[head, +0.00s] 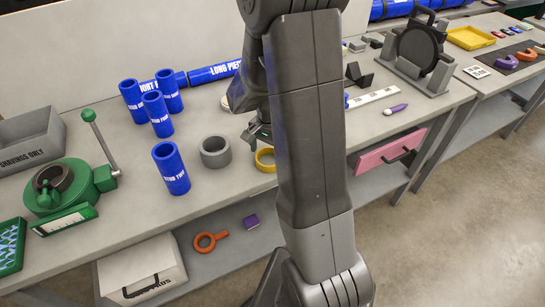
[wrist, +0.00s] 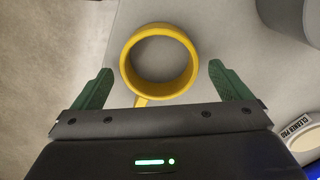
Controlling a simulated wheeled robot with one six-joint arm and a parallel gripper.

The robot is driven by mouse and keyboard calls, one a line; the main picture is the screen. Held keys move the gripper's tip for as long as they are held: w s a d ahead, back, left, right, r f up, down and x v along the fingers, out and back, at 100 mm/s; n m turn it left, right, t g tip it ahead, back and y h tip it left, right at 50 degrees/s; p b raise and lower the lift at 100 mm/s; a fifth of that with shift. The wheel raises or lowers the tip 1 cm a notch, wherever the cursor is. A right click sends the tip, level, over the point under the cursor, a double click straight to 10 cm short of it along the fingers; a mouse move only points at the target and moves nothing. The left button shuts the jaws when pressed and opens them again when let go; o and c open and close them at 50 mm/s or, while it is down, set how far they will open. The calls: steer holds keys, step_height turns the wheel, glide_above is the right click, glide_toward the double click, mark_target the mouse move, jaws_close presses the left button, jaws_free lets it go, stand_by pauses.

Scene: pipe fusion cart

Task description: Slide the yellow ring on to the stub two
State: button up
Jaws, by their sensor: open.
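The yellow ring (head: 265,166) lies flat on the bench near its front edge, partly hidden by my arm in the head view. In the wrist view the yellow ring (wrist: 126,64) shows from above, with a small tab at its lower side. My gripper (wrist: 160,68) is open and empty above it, one green finger on each side, apart from the ring. In the head view my gripper (head: 262,137) is mostly hidden by my arm. Stub two (head: 171,170), a blue hollow pipe whose label seems to read STUB TWO, stands upright on the bench to the left.
A grey ring (head: 215,153) sits between stub two and the yellow ring. Several other blue stubs (head: 157,115) stand behind stub two. A green clamp with a lever (head: 70,188) is at the left. A cleaner pad (wrist: 303,140) shows in the wrist view. Bench between stub two and the clamp is clear.

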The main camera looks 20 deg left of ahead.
steer(key=shift+c, duration=0.3)
steer(key=c, duration=1)
steer(key=shift+r, duration=0.1)
